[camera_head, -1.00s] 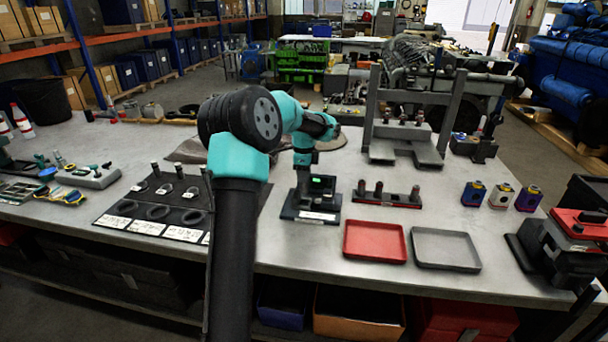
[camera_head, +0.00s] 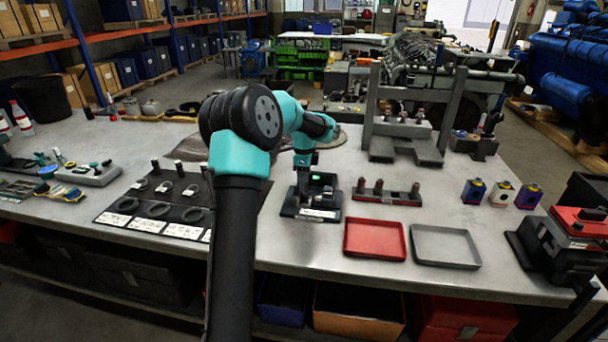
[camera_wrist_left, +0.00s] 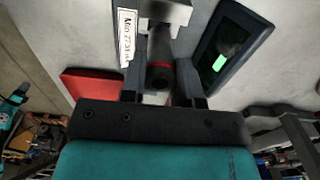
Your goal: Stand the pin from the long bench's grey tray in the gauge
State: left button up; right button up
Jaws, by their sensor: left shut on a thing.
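The gauge (camera_head: 312,206) is a dark base with a white label and a small lit green display, standing on the long bench. My left gripper (camera_head: 304,160) is over it, pointing down. In the left wrist view the gripper (camera_wrist_left: 161,88) is shut on the pin (camera_wrist_left: 158,72), a dark cylinder with a red band. The pin's far end is at the gauge's pale metal block (camera_wrist_left: 168,11); I cannot tell whether it is seated. The grey tray (camera_head: 445,262) looks empty. My right gripper is not in view.
A red tray (camera_head: 374,254) stands empty beside the grey one. Behind them is a rack of several pins (camera_head: 386,196). A dark mat with rings (camera_head: 150,212) lies left of my arm. A grey press-like frame (camera_head: 412,130) stands behind. The bench front near the gauge is clear.

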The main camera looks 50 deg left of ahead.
aim_at(304, 185)
pick_arm(q)
jog(key=shift+f, duration=2.25)
dwell(1.2)
jog(key=o, duration=1.4)
jog(key=shift+r, duration=4)
jog(key=shift+d, duration=0.1)
